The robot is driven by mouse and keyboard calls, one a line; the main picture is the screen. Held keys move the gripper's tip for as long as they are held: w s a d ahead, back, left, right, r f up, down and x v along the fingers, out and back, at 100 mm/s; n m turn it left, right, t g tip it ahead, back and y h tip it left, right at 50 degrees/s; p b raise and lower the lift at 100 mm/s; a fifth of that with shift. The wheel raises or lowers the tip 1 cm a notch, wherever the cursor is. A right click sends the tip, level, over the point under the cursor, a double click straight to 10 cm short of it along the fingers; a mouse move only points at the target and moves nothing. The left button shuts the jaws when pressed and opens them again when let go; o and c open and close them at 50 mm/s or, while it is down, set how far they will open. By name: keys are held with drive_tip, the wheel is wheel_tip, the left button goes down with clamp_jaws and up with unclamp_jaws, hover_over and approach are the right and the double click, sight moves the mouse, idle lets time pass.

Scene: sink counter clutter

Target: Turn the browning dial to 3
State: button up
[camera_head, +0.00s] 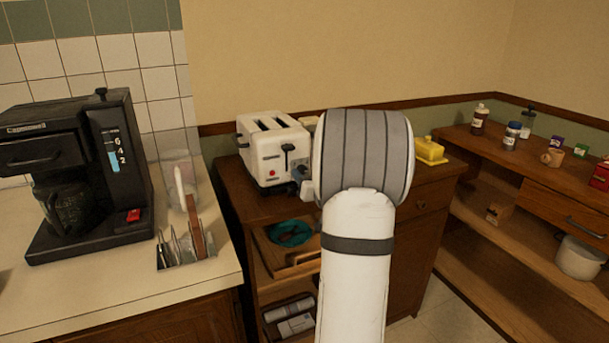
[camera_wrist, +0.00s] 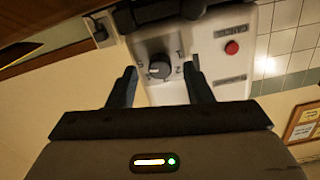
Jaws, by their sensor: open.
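The white toaster (camera_head: 270,150) stands on the wooden cabinet, with two slots on top, a dark lever and a red button on its front. In the wrist view its front panel (camera_wrist: 235,55) fills the upper middle. The round dark browning dial (camera_wrist: 159,69) sits there, with small marks around it that are too blurred to read surely. My gripper (camera_wrist: 160,80) is open, one finger on each side of the dial and apart from it.
A yellow butter dish (camera_head: 430,150) stands right of my arm on the cabinet (camera_head: 262,205). A black coffee maker (camera_head: 75,175) and a rack (camera_head: 185,245) stand on the left counter. Jars and small boxes line the right shelf (camera_head: 480,150).

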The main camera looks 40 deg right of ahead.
drive_tip(key=shift+w+d, duration=0.1)
drive_tip(key=shift+w, duration=0.45)
drive_tip(key=shift+c, duration=0.3)
drive_tip(key=c, duration=0.9)
drive_tip(key=shift+c, duration=0.2)
